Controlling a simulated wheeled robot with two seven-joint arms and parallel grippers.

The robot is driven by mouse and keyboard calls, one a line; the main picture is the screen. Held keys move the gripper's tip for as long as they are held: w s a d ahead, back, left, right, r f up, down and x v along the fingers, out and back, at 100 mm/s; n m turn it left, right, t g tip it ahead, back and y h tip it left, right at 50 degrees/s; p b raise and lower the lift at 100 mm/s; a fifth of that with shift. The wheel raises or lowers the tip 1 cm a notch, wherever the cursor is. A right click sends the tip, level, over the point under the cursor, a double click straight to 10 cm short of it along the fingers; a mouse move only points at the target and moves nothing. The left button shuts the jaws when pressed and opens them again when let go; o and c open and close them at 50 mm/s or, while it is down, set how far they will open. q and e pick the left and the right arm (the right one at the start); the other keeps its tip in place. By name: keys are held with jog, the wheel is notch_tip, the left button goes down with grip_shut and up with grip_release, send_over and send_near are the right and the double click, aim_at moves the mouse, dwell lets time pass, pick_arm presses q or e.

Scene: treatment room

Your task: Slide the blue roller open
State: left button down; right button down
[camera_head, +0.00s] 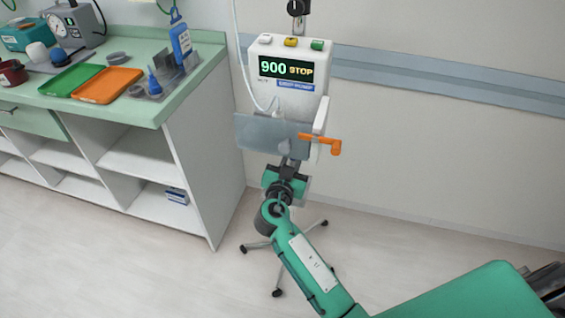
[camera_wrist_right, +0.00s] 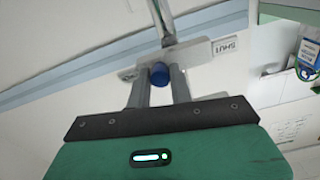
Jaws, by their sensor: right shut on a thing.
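The blue roller (camera_wrist_right: 159,74) shows in the right wrist view, set in a pale clamp body (camera_wrist_right: 195,54) with a tube (camera_wrist_right: 160,18) running from it. A label beside it, upside down in the picture, seems to read SHUT. My right gripper (camera_wrist_right: 160,82) is shut on the roller, one finger on each side of it. In the head view my right gripper (camera_head: 290,163) is just below the front of the pump (camera_head: 287,98); the roller cannot be made out there. My left gripper is not in view.
The pump stands on a wheeled pole, its display reading 900 STOP. An orange lever (camera_head: 322,142) sticks out at its right and a grey panel (camera_head: 258,133) at its left. A green-topped counter (camera_head: 130,108) with trays is at left. The floor between is clear.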

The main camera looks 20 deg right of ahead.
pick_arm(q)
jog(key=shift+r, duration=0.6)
pick_arm(e)
jog(key=shift+s+d+f, duration=0.1)
jog(key=shift+s+d, duration=0.15)
jog(key=shift+d, duration=0.1)
jog(key=c, duration=1.6)
grip_release()
jog(key=shift+c, duration=0.2)
jog(key=o, duration=0.4)
jog(key=shift+s+d, duration=0.15)
pick_arm(q)
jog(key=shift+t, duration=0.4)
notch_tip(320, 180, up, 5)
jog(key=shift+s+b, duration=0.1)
jog(key=shift+b, duration=1.15)
pick_arm(e)
jog(key=v, duration=1.3)
jog(key=shift+s+a, duration=0.3)
